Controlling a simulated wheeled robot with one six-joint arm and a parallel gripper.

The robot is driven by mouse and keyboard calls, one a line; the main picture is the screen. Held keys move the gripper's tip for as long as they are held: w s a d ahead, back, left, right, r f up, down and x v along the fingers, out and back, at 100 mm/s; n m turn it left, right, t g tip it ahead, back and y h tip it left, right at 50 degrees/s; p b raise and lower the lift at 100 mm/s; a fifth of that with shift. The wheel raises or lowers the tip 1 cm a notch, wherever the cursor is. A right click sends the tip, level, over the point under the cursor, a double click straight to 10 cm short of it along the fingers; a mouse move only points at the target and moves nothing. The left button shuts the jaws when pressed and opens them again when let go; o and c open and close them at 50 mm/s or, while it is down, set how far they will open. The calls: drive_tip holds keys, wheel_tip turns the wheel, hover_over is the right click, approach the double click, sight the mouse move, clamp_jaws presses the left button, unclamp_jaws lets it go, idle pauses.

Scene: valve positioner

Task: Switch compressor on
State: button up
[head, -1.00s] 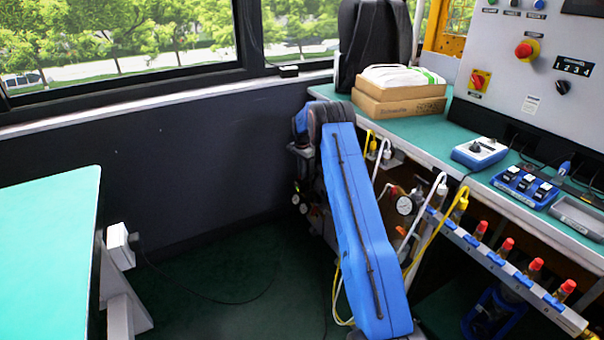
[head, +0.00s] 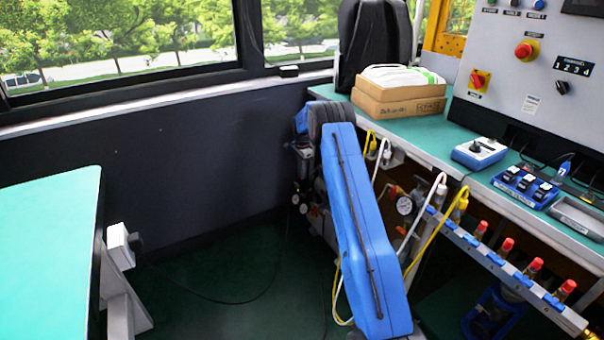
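My blue arm link stands in the middle of the head view and covers much of what lies behind it. My gripper's fingers do not show; they may be behind the link. Dark machine parts (head: 302,190) with small round fittings show just left of the link, low by the wall. I cannot tell whether they belong to the compressor. A round pressure gauge (head: 404,205) sits under the bench, right of the link, beside white and yellow hoses. A blue device (head: 492,314) stands on the floor under the bench, partly hidden. No compressor switch can be made out.
The green bench (head: 432,132) on the right bears cardboard boxes (head: 400,98), blue switch units (head: 525,186) and a grey control panel (head: 520,75). A rail with red-capped fittings (head: 507,245) runs along its front. A green table (head: 45,250) stands left. The floor between is open, with a cable.

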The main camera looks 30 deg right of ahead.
drive_tip(key=shift+o, duration=0.9)
wheel_tip(320, 180, up, 17)
drive_tip(key=shift+r, duration=0.2)
